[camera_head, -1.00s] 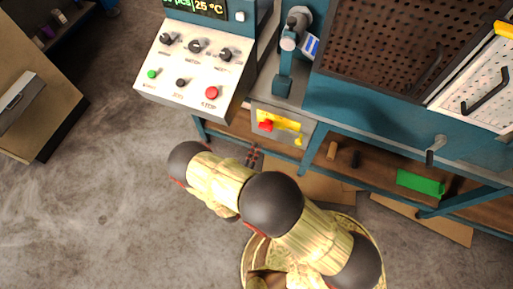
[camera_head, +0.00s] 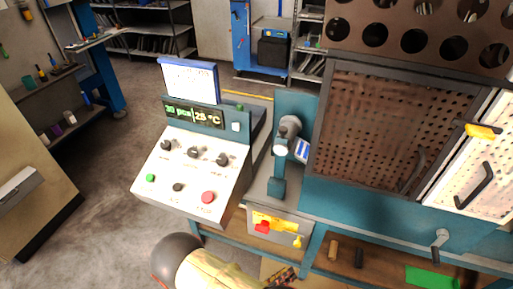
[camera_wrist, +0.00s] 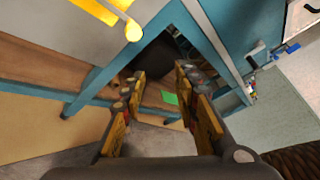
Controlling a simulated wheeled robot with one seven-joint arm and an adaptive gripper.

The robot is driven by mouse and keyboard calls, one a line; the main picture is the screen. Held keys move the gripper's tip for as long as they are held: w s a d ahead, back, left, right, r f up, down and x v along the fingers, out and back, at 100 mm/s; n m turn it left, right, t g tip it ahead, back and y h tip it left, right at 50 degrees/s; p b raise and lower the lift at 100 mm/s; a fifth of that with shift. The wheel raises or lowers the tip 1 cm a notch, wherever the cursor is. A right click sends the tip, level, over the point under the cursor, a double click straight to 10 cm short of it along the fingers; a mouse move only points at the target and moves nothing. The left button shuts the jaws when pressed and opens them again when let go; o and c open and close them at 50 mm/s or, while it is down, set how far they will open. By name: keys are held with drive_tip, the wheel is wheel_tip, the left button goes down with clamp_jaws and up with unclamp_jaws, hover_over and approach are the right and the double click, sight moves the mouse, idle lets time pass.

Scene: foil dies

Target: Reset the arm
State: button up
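My arm (camera_head: 205,270), with pale yellow links and dark joints, shows at the bottom edge in the head view. Most of it is cut off by the frame. In the wrist view my gripper (camera_wrist: 160,80) has its two black and orange fingers spread, with nothing between them. Beyond the fingers are the teal bench frame (camera_wrist: 92,88) and a green piece (camera_wrist: 169,97) on the lower shelf.
A control panel (camera_head: 188,172) with knobs and a red button stands left of the teal machine (camera_head: 345,205). A perforated door (camera_head: 395,125) and a crank handle (camera_head: 439,240) are at right. A beige cabinet (camera_head: 30,175) stands at far left. Grey floor (camera_head: 110,200) lies clear between.

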drive_tip(key=s+r+m+g+y, duration=0.2)
drive_tip(key=r+m+g+y, duration=0.15)
drive_tip(key=r+m, duration=0.5)
drive_tip(key=s+r+m+g+y+p, duration=0.1)
drive_tip(key=s+r+m+g+y, duration=0.2)
drive_tip(key=r+m, duration=0.5)
drive_tip(key=s+r+m+g+y, duration=0.2)
drive_tip(key=r+m+g, duration=0.3)
drive_tip(key=r+m, duration=0.3)
drive_tip(key=d+r+m+t+y, duration=0.2)
drive_tip(key=d+r+m+t, duration=0.1)
drive_tip(key=r, duration=0.8)
drive_tip(key=d+r+m+t+y+p, duration=0.1)
drive_tip(key=d+r+m+t, duration=0.3)
drive_tip(key=r, duration=0.8)
drive_tip(key=d+m+y, duration=0.1)
drive_tip(key=d+m, duration=0.1)
drive_tip(key=m, duration=0.1)
drive_tip(key=shift+s+m+y, duration=0.35)
drive_tip(key=shift+s, duration=0.05)
drive_tip(key=shift+t, duration=0.25)
